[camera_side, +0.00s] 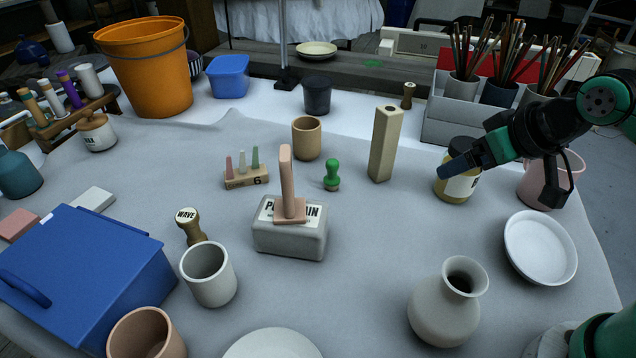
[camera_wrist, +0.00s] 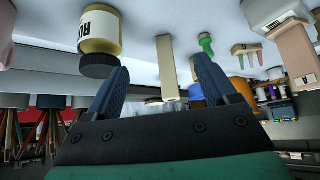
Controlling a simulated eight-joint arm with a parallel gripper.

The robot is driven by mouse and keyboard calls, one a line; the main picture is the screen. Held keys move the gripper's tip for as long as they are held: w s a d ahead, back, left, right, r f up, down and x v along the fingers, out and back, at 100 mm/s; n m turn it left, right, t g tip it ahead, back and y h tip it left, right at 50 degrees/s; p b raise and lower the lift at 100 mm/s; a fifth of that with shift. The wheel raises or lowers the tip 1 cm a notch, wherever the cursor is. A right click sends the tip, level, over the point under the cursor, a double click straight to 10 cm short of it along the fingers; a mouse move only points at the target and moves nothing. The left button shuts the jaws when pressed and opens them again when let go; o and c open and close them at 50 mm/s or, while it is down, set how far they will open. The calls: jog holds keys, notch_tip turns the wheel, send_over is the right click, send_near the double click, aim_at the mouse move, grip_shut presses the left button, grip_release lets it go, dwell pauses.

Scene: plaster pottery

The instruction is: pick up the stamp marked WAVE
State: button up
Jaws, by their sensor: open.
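The stamp marked WAVE (camera_side: 190,228) stands at the left of the side view. It has a wooden handle with a white WAVE label on top. Its lower end is close behind a grey cup (camera_side: 209,274) and partly hidden by it. I cannot make the stamp out in the wrist view. My gripper (camera_side: 444,169) is far to the right of the stamp, by a yellow jar (camera_side: 457,188). In the wrist view its two blue fingers (camera_wrist: 160,66) are apart with nothing held between them.
A grey block with a pink upright handle (camera_side: 287,185), a green stamp (camera_side: 332,176) and a tall beige post (camera_side: 384,145) stand between gripper and stamp. A blue box (camera_side: 85,270) is left of the stamp. A vase (camera_side: 445,305) and white bowl (camera_side: 540,248) stand front right.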

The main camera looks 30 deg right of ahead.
jog(key=shift+o, duration=0.2)
jog(key=shift+r, duration=0.15)
dwell(0.4)
notch_tip(320, 180, up, 5)
jog(key=n+t+y, duration=0.1)
jog(key=n+y, duration=0.8)
send_over(189, 216)
jog(key=s+d, duration=0.4)
notch_tip(189, 216, down, 12)
jog(key=shift+r, duration=0.1)
jog(key=x, duration=0.5)
jog(key=shift+w, duration=0.15)
